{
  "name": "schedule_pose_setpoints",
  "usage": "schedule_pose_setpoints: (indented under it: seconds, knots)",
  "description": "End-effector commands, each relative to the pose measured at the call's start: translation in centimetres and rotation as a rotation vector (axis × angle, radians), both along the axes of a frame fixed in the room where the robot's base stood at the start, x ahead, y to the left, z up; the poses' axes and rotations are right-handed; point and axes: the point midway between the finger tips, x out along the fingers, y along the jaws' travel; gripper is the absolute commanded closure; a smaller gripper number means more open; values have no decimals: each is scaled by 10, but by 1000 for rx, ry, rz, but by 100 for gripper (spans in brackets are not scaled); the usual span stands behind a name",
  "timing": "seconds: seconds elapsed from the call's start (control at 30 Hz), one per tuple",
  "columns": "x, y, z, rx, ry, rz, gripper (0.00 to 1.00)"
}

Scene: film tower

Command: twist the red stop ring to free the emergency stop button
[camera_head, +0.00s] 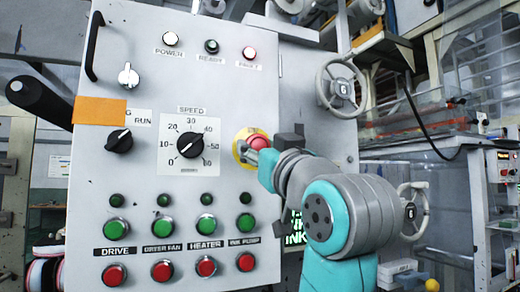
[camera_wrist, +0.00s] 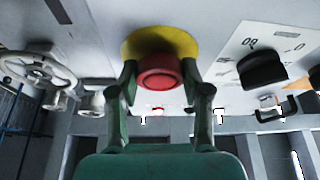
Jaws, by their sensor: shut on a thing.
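The red emergency stop button (camera_head: 258,142) sits on a round yellow plate (camera_head: 240,136) on the right side of the grey control panel (camera_head: 90,190). In the wrist view the red button (camera_wrist: 159,73) is in the upper middle, with the yellow plate (camera_wrist: 185,42) behind it. My gripper (camera_head: 256,152) reaches the button from the lower right. In the wrist view its two fingers (camera_wrist: 159,80) stand one on each side of the red button, shut on it. The contact surfaces of the fingers are partly hidden.
Left of the button is the black speed knob (camera_head: 190,145), also in the wrist view (camera_wrist: 262,70). Green buttons (camera_head: 160,226) and red buttons (camera_head: 160,270) line the lower panel. A handwheel (camera_head: 341,86) is at the right. A black handle (camera_head: 93,45) juts out at upper left.

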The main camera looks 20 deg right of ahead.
Motion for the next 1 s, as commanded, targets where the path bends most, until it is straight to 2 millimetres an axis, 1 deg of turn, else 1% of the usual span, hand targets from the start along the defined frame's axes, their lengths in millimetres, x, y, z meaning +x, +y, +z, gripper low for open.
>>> schedule_pose_setpoints:
  seconds: [0.6, 0.8, 1.0]
  knots:
    - [0, 2, 1, 503, -2, -2, 87]
    - [0, 2, 1, 620, -2, -2, 87]
    - [0, 2, 1, 688, -2, -3, 87]
